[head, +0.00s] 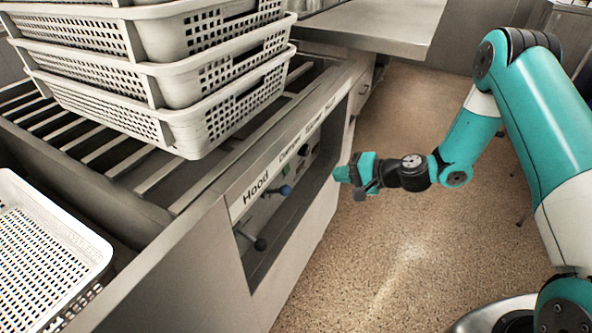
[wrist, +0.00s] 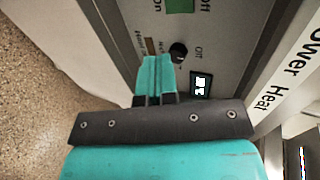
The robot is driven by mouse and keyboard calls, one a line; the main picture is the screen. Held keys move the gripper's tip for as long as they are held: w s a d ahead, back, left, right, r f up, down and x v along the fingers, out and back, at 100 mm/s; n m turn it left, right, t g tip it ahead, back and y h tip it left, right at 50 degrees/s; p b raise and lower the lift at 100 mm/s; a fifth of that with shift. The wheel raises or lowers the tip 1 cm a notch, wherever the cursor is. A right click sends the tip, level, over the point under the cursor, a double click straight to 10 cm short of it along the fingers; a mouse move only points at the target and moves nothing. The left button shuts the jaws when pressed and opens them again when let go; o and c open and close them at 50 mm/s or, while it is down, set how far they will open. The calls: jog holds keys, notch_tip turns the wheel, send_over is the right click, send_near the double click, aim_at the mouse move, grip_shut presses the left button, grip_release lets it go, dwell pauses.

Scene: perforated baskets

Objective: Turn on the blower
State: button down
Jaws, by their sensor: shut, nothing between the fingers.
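The control panel is in a recess in the side of the grey metal counter. In the wrist view a green switch (wrist: 180,5) with "On" and "Off" beside it shows at the top edge, partly cut off. The lettering "ower" and "Heat" (wrist: 290,80) runs along the counter edge at the right. My gripper (wrist: 155,65) is shut and empty, with its teal fingertips pointing at the panel just left of a black knob (wrist: 178,52). In the head view my gripper (head: 342,174) is in front of the recess; contact cannot be told.
A small lit display (wrist: 201,85) is below the knob. In the head view a "Hood" label (head: 256,188), a blue knob (head: 285,190) and a black lever (head: 261,244) are nearer. Stacked perforated baskets (head: 170,130) stand on the slatted counter. Speckled floor (head: 400,240) is clear.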

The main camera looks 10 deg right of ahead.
jog(key=r+b+x, duration=0.1)
jog(key=x, duration=1.2)
jog(key=shift+w+a, duration=0.3)
jog(key=shift+a, duration=0.2)
jog(key=shift+f, duration=0.1)
